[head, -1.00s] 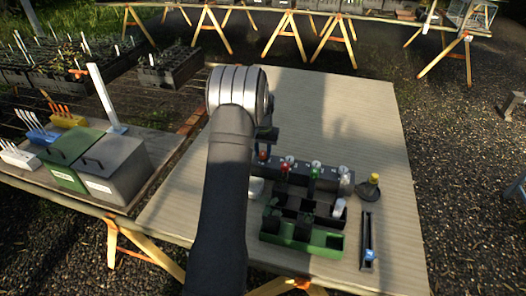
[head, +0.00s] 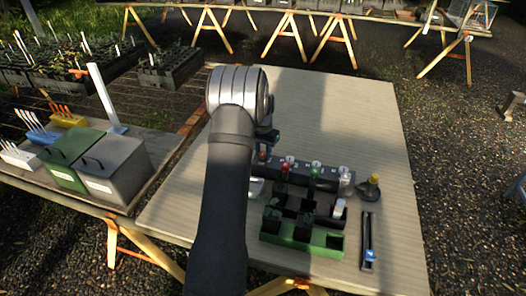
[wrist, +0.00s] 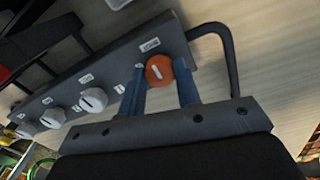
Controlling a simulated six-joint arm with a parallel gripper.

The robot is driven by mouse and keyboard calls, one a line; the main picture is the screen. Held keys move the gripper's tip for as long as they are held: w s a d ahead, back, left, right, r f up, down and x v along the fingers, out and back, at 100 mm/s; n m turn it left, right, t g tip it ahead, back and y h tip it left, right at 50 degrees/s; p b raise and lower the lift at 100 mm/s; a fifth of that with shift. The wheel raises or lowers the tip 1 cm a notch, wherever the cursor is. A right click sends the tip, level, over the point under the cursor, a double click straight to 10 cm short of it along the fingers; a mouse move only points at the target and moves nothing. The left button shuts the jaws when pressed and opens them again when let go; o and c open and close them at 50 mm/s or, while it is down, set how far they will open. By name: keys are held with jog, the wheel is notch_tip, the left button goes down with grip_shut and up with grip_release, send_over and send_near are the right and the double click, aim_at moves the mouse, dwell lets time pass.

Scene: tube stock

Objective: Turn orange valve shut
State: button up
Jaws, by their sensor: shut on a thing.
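The orange valve (wrist: 159,69) is a round knob with a short white line on its face, at the end of a dark grey manifold block (wrist: 112,70) in the wrist view. My gripper (wrist: 161,78) has its two blue fingers on either side of the knob, shut on it. In the head view the orange valve (head: 262,156) shows just below my gripper (head: 266,143), partly hidden by my arm. More knobs with pale faces (wrist: 92,100) sit along the block in the wrist view; red and green stems (head: 314,171) show in the head view.
A green-edged tray of dark pots (head: 325,249) stands in front of the block. A slotted black bar with a blue slider (head: 370,256) and a yellow-topped dark cone (head: 373,181) lie right. A black hose (wrist: 230,55) arches beside the block. The table's back (head: 330,105) is clear.

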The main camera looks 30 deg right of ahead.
aim_at(263, 153)
jog(key=o, duration=1)
jog(key=shift+c, duration=0.2)
jog(key=shift+r, duration=0.15)
notch_tip(263, 153, up, 17)
jog(key=shift+r, duration=0.15)
notch_tip(263, 153, down, 18)
jog(key=shift+r, duration=0.2)
